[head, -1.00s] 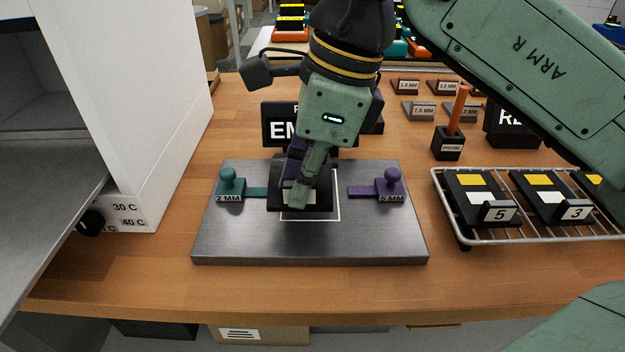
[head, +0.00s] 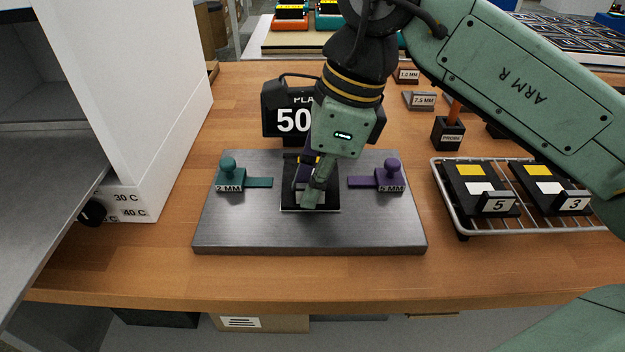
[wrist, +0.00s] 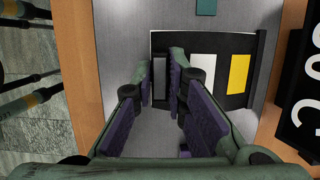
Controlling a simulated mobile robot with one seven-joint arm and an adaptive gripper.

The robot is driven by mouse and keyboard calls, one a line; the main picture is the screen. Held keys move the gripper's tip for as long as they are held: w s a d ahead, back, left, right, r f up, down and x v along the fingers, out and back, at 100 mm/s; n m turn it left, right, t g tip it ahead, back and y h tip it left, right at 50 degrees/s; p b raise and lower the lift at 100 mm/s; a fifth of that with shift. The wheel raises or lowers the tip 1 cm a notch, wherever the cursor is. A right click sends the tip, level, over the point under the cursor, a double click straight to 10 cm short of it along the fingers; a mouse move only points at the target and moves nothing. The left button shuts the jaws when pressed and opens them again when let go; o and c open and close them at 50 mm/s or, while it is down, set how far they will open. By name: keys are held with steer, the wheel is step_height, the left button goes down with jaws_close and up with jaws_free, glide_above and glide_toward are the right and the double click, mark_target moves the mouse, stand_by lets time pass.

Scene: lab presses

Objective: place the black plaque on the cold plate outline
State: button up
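The black plaque (head: 291,172), with white and yellow patches, lies flat or nearly flat on the grey cold plate (head: 240,236), between the teal and purple stops. It covers most of the white outline, of which a thin line shows along its front edge. My gripper (head: 311,198) points down over the plaque's front end. The fingers hide part of the plaque in the head view.
The teal stop (head: 228,168) and purple stop (head: 393,168) stand left and right on the plate. A dark display (head: 275,118) behind it shows "50". A wire rack (head: 455,222) with plaques is at right, a white cabinet (head: 165,90) at left.

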steer(key=o, duration=0.4)
steer(key=shift+c, duration=0.2)
steer(key=shift+r, duration=0.1)
steer(key=v, duration=1.2)
steer(key=shift+r, duration=0.2)
